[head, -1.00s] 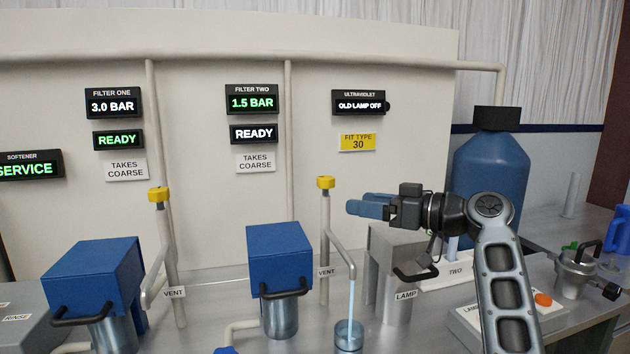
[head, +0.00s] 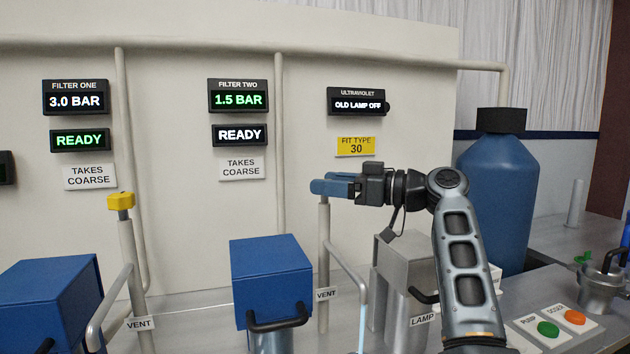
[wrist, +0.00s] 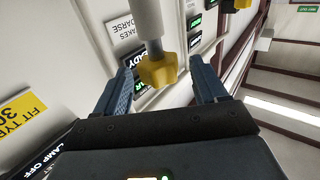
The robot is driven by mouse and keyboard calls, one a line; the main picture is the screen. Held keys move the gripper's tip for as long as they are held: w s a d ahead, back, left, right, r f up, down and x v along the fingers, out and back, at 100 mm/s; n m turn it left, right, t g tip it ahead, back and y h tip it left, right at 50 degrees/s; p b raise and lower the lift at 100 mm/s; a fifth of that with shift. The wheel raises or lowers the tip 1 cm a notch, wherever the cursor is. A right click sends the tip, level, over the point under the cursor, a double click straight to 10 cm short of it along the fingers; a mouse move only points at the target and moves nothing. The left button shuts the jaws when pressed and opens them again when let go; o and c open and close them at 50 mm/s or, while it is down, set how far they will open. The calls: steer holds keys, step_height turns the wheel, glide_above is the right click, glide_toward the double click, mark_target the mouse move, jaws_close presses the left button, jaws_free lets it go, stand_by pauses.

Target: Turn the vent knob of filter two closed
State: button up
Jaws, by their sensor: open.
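The yellow vent knob of filter two (wrist: 158,72) sits on top of its grey vent pipe (head: 323,255), right of the filter two housing (head: 270,275). My gripper (head: 322,187) is level with the top of that pipe and hides the knob in the head view. In the wrist view my gripper (wrist: 161,76) is open. Its two blue fingers stand on either side of the knob, with a gap showing on each side. A pale blue stream (head: 363,312) runs from the outlet of this vent. The filter two display (head: 238,98) reads 1.5 BAR, with READY below.
Filter one's yellow vent knob (head: 121,201) stands to the left, above its blue-topped housing (head: 50,300). The grey lamp housing (head: 405,265) is below my arm. A large blue tank (head: 497,195) stands at the right. The wall panel is close behind the pipes.

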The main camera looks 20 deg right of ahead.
steer(key=shift+x, duration=1.75)
steer(key=c, duration=1)
steer(key=shift+o, duration=0.2)
